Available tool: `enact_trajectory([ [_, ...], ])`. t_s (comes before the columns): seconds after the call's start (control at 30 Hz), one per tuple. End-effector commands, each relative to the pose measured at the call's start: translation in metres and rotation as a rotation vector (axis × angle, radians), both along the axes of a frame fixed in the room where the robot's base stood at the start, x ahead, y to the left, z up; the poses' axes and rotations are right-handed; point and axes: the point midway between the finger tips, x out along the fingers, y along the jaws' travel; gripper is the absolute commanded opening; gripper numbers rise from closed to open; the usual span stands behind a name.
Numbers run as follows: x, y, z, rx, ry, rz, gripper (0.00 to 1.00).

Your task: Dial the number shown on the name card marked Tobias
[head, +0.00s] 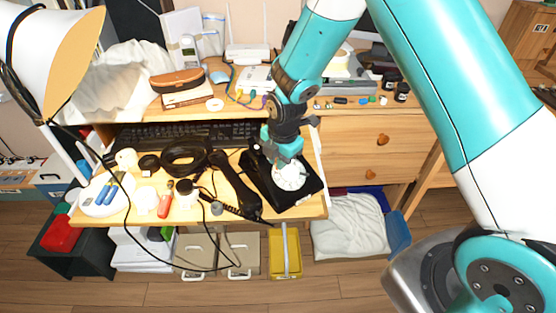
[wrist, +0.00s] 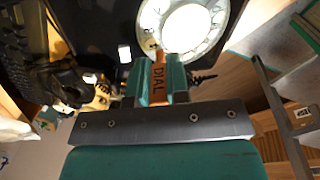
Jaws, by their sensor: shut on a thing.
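A black dial phone (head: 304,198) with a white round dial (head: 291,176) sits at the right end of the pull-out desk shelf. Its black handset (head: 236,187) lies off the hook to the left. My gripper (head: 285,155) is just over the dial. In the wrist view my gripper (wrist: 161,62) is shut on an orange dialling stick (wrist: 158,88) lettered DIAL. The stick points at the edge of the dial (wrist: 198,45); I cannot tell whether its tip is in a hole. I cannot make out a Tobias name card, and the dial digits are unreadable.
A keyboard (head: 185,133) is behind the shelf items. A black cable coil (head: 184,161), a red-handled tool (head: 165,205) and a lamp base (head: 103,196) crowd the shelf's left. Loose cords hang over its front edge. A brown case (head: 177,81) lies on the desk above.

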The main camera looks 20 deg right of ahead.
Motion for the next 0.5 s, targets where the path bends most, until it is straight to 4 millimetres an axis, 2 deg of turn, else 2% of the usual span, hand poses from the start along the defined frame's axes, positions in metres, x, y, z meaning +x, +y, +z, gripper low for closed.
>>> enact_trajectory([
  [0.5, 0.0055, -0.0047, 0.0027, 0.0, -0.002, -0.001, 0.0],
])
